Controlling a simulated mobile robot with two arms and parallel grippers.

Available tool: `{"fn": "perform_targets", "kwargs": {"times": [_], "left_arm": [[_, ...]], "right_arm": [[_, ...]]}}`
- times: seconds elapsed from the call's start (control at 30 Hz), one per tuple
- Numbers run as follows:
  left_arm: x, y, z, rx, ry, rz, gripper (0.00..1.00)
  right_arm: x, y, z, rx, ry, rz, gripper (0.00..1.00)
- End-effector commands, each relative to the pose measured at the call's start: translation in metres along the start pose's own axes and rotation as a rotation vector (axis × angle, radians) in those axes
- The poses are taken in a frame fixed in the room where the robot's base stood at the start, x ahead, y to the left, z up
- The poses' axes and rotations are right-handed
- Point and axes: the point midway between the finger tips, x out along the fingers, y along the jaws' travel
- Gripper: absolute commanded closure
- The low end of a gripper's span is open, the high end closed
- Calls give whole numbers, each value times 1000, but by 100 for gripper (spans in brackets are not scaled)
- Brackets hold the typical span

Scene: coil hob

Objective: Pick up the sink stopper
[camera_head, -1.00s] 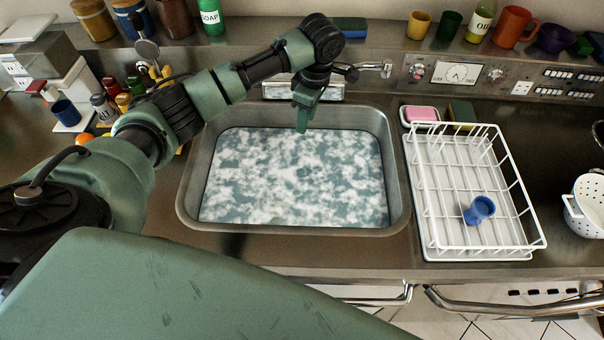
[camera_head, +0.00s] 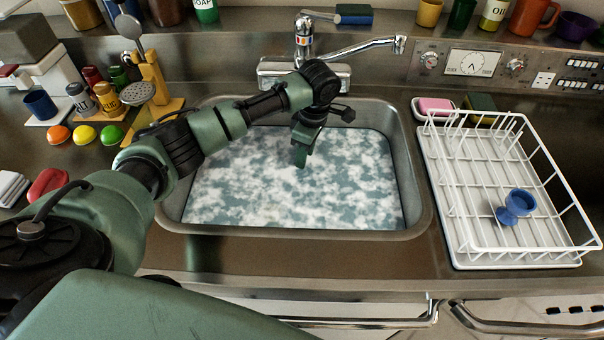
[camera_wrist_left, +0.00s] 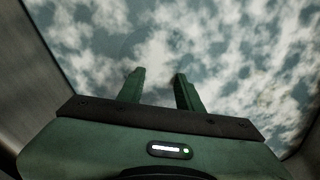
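The sink (camera_head: 424,190) is filled with cloudy, foamy water (camera_head: 290,195). No sink stopper shows in either view; whatever lies under the foam is hidden. My left gripper (camera_head: 300,156) points down over the back middle part of the sink, close above the water. In the left wrist view its two green fingers (camera_wrist_left: 159,88) stand apart with only foamy water between them, so it is open and empty. My right gripper is in neither view.
A metal faucet (camera_head: 365,46) stands behind the sink, close to my left arm. A white dish rack (camera_head: 470,235) holding a blue egg cup (camera_head: 516,206) is at the right. Bottles and a utensil stand (camera_head: 150,100) are at the left.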

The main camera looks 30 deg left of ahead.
Motion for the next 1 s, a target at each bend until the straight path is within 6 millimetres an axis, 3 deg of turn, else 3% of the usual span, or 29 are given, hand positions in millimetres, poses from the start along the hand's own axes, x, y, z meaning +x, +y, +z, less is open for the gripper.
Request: {"fn": "perform_targets", "kwargs": {"times": [0.33,0.63,0.77,1.0], "left_arm": [[47,6,-4,-1,1,-2,65],[52,6,-4,0,0,1,65],[52,6,-4,0,0,0,100],[52,6,-4,0,0,1,100]], "right_arm": [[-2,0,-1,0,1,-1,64],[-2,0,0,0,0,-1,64],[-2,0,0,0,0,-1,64],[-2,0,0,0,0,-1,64]]}}
